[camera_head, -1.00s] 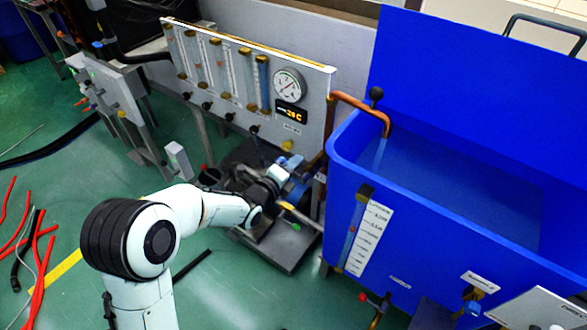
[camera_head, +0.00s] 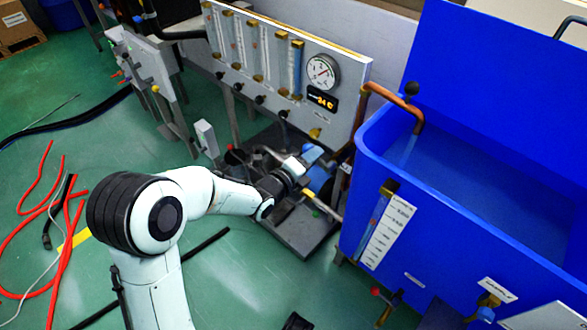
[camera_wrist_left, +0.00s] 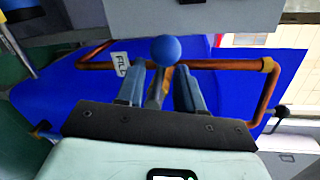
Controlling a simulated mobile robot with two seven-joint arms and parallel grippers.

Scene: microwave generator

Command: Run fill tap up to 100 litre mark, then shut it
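The fill tap's lever has a blue ball knob (camera_wrist_left: 166,50) and stands beside a tag reading FILL (camera_wrist_left: 122,63) on a copper pipe (camera_wrist_left: 215,64). My left gripper (camera_wrist_left: 160,85) has its two fingers on either side of the lever, with gaps showing. In the head view my left gripper (camera_head: 308,163) is by the panel's lower right, where the tap is mostly hidden. The blue tank (camera_head: 465,245) has a sight tube (camera_head: 378,222) beside a white scale (camera_head: 388,232); its numbers are too small to read. A pale stream (camera_head: 409,150) shows below the pipe's outlet.
A panel (camera_head: 350,72) with flow tubes, a round gauge (camera_head: 322,72) and a display (camera_head: 322,99) stands behind my left arm. Another valve (camera_head: 383,296) is low on the tank's front. Red hoses (camera_head: 65,240) lie on the floor at left.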

